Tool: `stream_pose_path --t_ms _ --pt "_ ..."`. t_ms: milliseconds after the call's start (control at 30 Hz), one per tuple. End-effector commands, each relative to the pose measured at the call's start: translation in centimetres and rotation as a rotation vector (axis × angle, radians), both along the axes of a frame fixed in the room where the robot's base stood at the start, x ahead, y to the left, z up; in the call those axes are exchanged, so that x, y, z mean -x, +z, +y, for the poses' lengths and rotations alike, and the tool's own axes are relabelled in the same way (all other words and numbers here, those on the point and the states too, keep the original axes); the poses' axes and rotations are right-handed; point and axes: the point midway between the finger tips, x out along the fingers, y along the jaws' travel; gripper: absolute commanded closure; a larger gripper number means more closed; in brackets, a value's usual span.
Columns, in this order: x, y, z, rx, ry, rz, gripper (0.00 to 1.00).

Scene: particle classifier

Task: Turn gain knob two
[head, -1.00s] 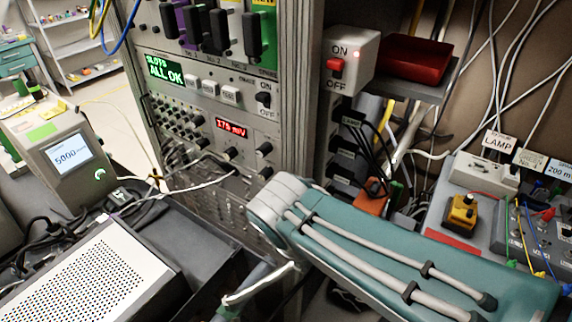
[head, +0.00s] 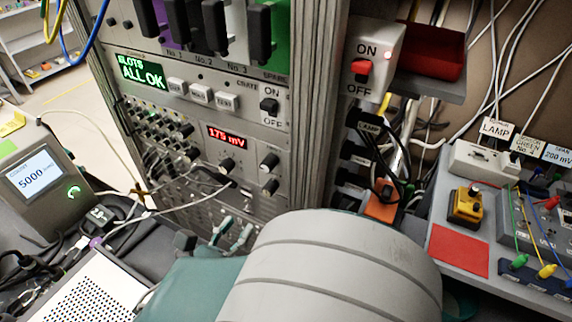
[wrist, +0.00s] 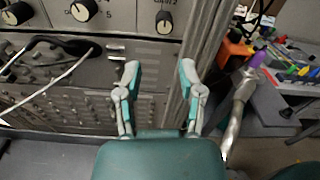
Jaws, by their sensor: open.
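In the wrist view a black knob with a pale pointer (wrist: 165,22) sits at the upper middle right of the grey panel. Its label above is small and looks like "GAIN 2". It seems to be the lower right knob (head: 270,187) in the head view, below the red 175 mV display. My gripper (wrist: 160,78) is open and empty, its two fingers apart and pointing at the panel below this knob. In the head view my gripper (head: 232,232) shows low in front of the rack, partly hidden by my arm.
Other knobs (wrist: 83,10) stand left of it. White cables (head: 185,207) loop across the panel at left. A bench with a yellow switch box (head: 467,207) is at right.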

Motion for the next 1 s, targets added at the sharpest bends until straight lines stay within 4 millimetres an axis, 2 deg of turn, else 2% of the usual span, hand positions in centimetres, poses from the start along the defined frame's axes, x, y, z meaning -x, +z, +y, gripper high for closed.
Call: stream_pose_path --t_ms 167,600,800,1000 --pt "-1.5 0.1 -0.9 0.0 -0.003 -0.002 0.5" --pt "-8.5 0.0 -3.5 0.001 -0.004 0.0 0.5" --pt "-9.8 0.0 -4.1 0.0 -0.001 0.0 0.5" --pt "-9.9 0.1 -4.2 -0.001 -0.001 0.0 0.5"
